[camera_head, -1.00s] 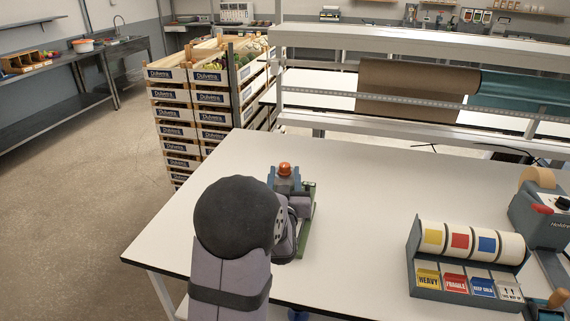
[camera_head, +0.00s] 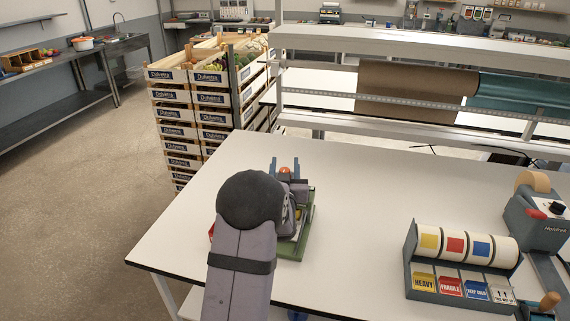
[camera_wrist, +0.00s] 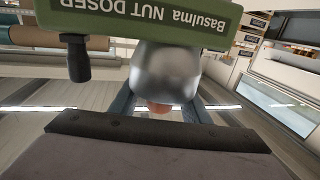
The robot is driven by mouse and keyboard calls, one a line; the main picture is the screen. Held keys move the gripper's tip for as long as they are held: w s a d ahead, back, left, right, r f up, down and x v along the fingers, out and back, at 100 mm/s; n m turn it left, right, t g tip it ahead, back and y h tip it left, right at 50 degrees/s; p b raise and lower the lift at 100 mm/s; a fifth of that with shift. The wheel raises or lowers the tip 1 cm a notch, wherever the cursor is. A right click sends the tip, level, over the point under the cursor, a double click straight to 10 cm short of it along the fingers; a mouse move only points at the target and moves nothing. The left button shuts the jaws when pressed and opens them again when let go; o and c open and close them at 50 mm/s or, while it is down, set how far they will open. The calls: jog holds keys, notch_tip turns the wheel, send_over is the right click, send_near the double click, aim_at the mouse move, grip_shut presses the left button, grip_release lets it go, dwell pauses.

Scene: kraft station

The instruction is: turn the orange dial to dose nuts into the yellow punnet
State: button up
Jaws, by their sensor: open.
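The orange dial (camera_head: 284,170) shows as a small orange-red patch at the far side of my arm in the head view. My gripper (camera_head: 285,166) is open, with one blue-grey finger on each side of the dial. In the wrist view the dial (camera_wrist: 158,108) shows between the fingers of my gripper (camera_wrist: 159,103), partly hidden by a shiny metal part. Whether the fingers touch it I cannot tell. The green nut doser (camera_wrist: 145,20) carries upside-down lettering; its green base (camera_head: 292,251) shows beside my arm.
A label dispenser (camera_head: 461,290) with coloured rolls stands on the white table (camera_head: 365,215) to the right. A tape machine (camera_head: 535,225) is at the far right. Stacked crates (camera_head: 212,115) stand behind the table. The table between doser and label dispenser is clear.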

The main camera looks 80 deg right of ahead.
jog(key=c, duration=1)
jog(key=shift+c, duration=0.2)
jog(key=shift+f+m+g+b, duration=0.1)
jog(key=shift+m+g+b, duration=0.25)
jog(key=shift+b, duration=0.25)
